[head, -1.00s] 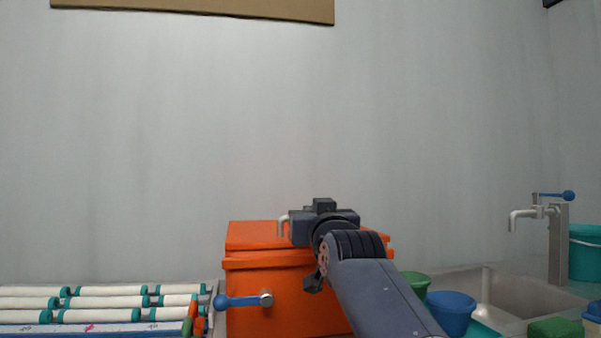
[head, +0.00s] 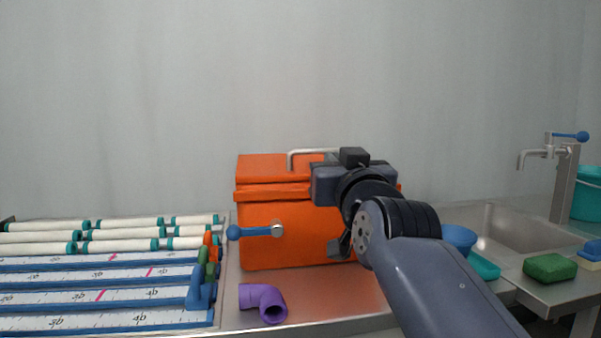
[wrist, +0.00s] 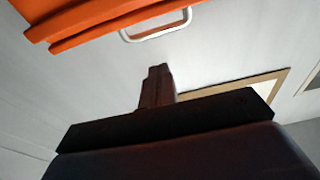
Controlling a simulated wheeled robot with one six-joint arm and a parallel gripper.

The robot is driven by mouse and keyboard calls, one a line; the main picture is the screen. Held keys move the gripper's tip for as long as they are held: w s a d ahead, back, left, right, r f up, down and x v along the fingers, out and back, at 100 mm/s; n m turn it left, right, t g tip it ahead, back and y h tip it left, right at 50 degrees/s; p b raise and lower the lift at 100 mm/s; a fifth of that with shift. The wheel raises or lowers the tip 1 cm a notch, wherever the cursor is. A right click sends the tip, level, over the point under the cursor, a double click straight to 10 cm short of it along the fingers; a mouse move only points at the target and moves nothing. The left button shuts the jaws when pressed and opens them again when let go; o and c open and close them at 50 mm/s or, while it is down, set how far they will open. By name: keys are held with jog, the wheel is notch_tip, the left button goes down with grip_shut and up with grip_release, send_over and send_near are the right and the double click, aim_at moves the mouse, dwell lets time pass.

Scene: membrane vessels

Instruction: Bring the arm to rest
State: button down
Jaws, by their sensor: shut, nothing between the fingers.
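My arm (head: 430,270) reaches up from the lower right in the head view, bent at the wrist, with its end in front of the orange box (head: 285,235). My gripper (wrist: 157,72) shows in the wrist view as a narrow dark pair of fingers, shut with nothing between them. In the head view its fingers are hard to make out among the dark wrist parts. The box's lid is down, and its metal handle (head: 310,152) is partly behind my wrist. The lid edge and the handle (wrist: 157,28) also show in the wrist view, beyond the fingertips.
A blue-knobbed lever (head: 255,231) sticks out at the box's front. A purple elbow pipe (head: 264,301) lies before it. White tubes (head: 120,245) and blue-edged rulers (head: 110,297) fill the left. A sink (head: 505,228), blue bowl (head: 459,238) and green sponge (head: 550,268) are right.

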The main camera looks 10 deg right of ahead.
dwell(0.3)
jog(key=w+r, duration=0.1)
jog(key=w, duration=0.2)
jog(key=w+r+b, duration=0.1)
jog(key=w, duration=0.5)
jog(key=shift+r, duration=0.4)
jog(key=shift+w+f+b, duration=0.25)
jog(key=shift+f+b, duration=0.4)
jog(key=shift+f, duration=0.1)
jog(key=shift+r, duration=0.15)
